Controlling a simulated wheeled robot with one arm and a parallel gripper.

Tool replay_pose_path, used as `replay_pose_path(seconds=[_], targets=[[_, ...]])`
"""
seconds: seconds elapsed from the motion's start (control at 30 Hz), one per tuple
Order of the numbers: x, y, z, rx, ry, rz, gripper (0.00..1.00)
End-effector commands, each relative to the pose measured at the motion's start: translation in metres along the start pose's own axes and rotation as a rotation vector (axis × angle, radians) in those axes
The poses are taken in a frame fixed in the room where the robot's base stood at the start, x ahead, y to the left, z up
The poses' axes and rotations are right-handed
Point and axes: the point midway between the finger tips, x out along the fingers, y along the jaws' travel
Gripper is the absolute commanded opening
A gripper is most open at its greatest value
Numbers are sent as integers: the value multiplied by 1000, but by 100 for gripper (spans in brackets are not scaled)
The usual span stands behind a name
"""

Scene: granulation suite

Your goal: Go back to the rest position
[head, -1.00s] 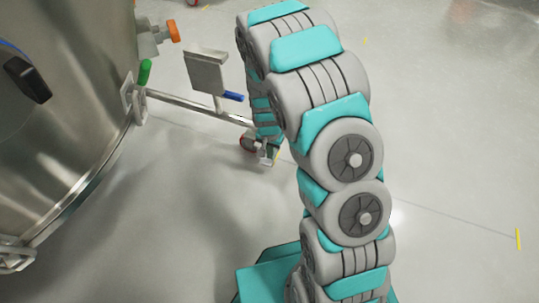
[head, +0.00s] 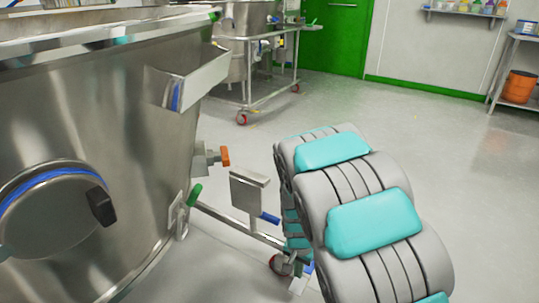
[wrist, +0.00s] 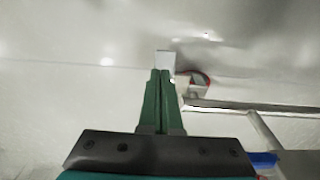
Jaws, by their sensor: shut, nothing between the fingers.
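My gripper (wrist: 160,76) shows in the wrist view, with its two green fingers pressed together and nothing between them. It points over the pale floor, close to a red caster wheel (wrist: 194,84) and a steel frame rail (wrist: 250,106). In the head view my arm stands at the lower right, and its end is mostly hidden behind its own links, near the vessel's frame and caster (head: 283,264).
A large steel vessel (head: 130,120) with a round port fills the left of the head view. Its rail carries a grey bracket (head: 249,190) and blue handle. A second wheeled frame (head: 270,92), green door (head: 335,40) and shelf rack (head: 503,75) stand behind. Floor on the right is clear.

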Motion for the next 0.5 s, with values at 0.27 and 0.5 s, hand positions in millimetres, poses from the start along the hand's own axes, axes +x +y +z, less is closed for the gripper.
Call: replay_pose_path(seconds=[0.27, 0.5], targets=[[-71, 23, 21, -80, -36, -3, 0], [-156, 62, 62, -216, -93, -5, 0]])
